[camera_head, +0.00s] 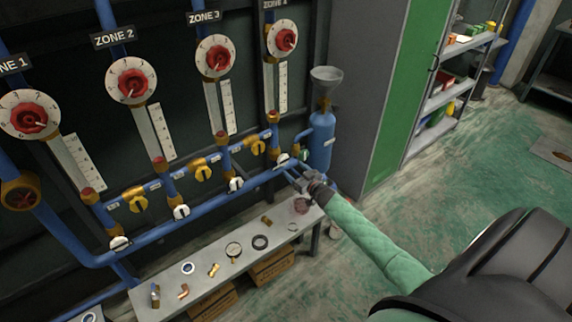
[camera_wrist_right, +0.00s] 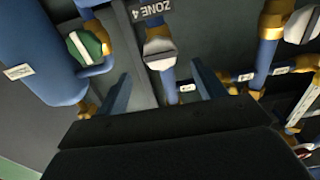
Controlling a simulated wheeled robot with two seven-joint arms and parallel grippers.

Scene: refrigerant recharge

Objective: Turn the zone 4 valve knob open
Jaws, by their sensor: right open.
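The zone 4 valve knob (camera_head: 283,159) is a round white knob on the blue pipework, at the right end of a row of similar knobs. My right gripper (camera_head: 298,176) is just in front of and below the knob. Its two fingers (camera_wrist_right: 163,82) are open and apart, with the knob ahead of the gap between them and nothing held. My left gripper is out of view.
A green knob (camera_wrist_right: 88,46) and a blue cylinder (camera_head: 322,140) stand close beside the zone 4 knob. Yellow valves (camera_head: 258,147) sit along the pipe to the left. A bench (camera_head: 170,302) with loose fittings is below.

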